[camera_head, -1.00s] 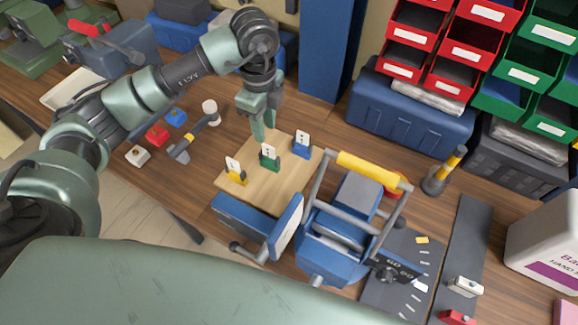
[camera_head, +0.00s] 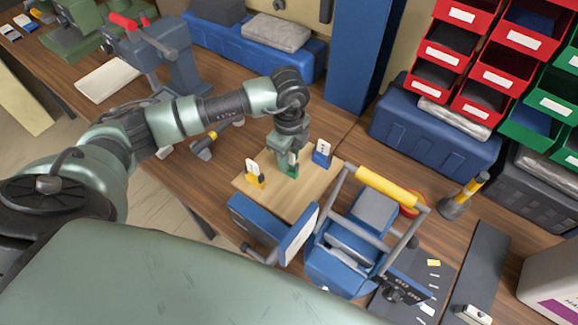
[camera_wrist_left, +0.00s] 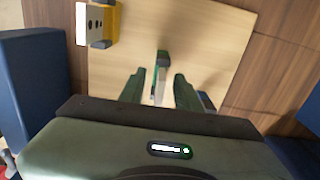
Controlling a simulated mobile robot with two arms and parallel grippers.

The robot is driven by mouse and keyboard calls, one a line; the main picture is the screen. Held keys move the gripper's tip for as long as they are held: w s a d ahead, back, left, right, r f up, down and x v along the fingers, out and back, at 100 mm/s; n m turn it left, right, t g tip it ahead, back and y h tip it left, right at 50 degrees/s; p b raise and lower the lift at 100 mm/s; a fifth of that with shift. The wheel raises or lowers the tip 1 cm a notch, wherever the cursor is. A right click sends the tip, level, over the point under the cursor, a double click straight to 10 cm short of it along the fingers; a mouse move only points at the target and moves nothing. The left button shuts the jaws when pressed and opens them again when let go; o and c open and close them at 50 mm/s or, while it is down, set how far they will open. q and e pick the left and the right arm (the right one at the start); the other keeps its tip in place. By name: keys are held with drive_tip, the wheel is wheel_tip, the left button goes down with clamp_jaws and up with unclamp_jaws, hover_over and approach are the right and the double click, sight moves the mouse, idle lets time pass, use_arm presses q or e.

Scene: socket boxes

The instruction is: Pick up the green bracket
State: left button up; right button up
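The green bracket (camera_head: 290,171) stands on the light wooden board (camera_head: 309,187), between the yellow bracket (camera_head: 256,177) and the blue bracket (camera_head: 322,153). My left gripper (camera_head: 287,160) has come down over it from above and hides most of it. In the left wrist view the green bracket (camera_wrist_left: 162,58) shows between the two fingers of the gripper (camera_wrist_left: 159,77), with gaps on both sides, so the gripper is open around it. The yellow bracket (camera_wrist_left: 111,22) with its white plate is at the upper left there. My right gripper is not in view.
A blue vise (camera_head: 345,250) with a yellow-handled frame stands close in front of the board. A hammer (camera_head: 205,145) lies left of the board. Blue toolboxes (camera_head: 432,140) and red and green bins are at the back right.

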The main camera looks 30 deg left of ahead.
use_arm(q)
clamp_jaws()
idle(1.4)
